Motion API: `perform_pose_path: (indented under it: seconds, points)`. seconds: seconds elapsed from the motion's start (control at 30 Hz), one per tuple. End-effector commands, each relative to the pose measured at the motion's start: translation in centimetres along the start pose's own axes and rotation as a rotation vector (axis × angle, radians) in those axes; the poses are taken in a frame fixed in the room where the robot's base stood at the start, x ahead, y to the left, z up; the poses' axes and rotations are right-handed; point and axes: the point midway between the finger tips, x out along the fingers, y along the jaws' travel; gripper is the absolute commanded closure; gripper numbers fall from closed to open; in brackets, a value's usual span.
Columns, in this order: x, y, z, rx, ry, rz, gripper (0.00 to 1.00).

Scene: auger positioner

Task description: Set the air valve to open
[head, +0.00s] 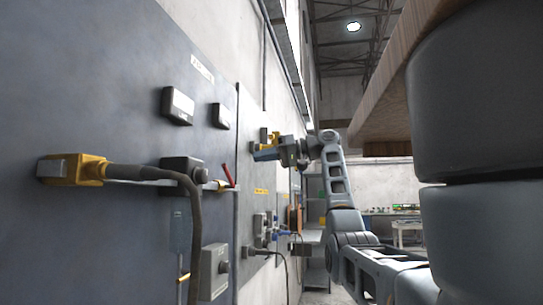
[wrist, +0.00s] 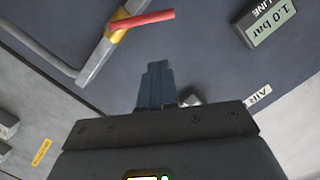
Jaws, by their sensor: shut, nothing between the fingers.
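The air valve shows in the wrist view as a red lever (wrist: 145,20) on a yellow body (wrist: 120,27), set on a grey pipe near the top edge. The lever lies at a slant across the pipe's line. In the head view the red lever (head: 228,174) stands up at a slant from the pipe on the wall panel. My gripper (head: 258,154) is beyond and to the right of it in the head view, clear of the lever. In the wrist view my gripper (wrist: 156,68) is shut and empty, with its tips below the lever in the picture.
A "1.0 bar" line display (wrist: 271,26) and an AIR label (wrist: 259,96) are on the panel. A hose with a yellow fitting (head: 90,169) runs along the panel at left. A grey box (head: 213,271) sits low. A wooden board (head: 385,105) is overhead at right.

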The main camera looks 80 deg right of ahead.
Motion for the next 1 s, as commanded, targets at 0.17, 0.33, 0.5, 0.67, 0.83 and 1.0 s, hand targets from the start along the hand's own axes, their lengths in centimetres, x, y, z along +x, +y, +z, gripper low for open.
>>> perform_pose_path:
  seconds: [0.17, 0.33, 0.5, 0.67, 0.83, 1.0]
  points:
    - [3.6, -0.1, -0.1, 0.0, -0.003, 0.0, 1.0]
    - [5.8, 0.1, 1.4, -0.001, -0.002, 0.002, 1.0]
    - [6.9, 0.0, 2.5, -0.001, -0.001, 0.003, 1.0]
    - [7.3, 0.0, 2.9, -0.001, -0.001, 0.002, 1.0]
    - [7.3, 0.0, 2.9, -0.001, -0.001, 0.002, 1.0]
    - [7.3, 0.0, 2.9, -0.003, -0.001, 0.003, 1.0]
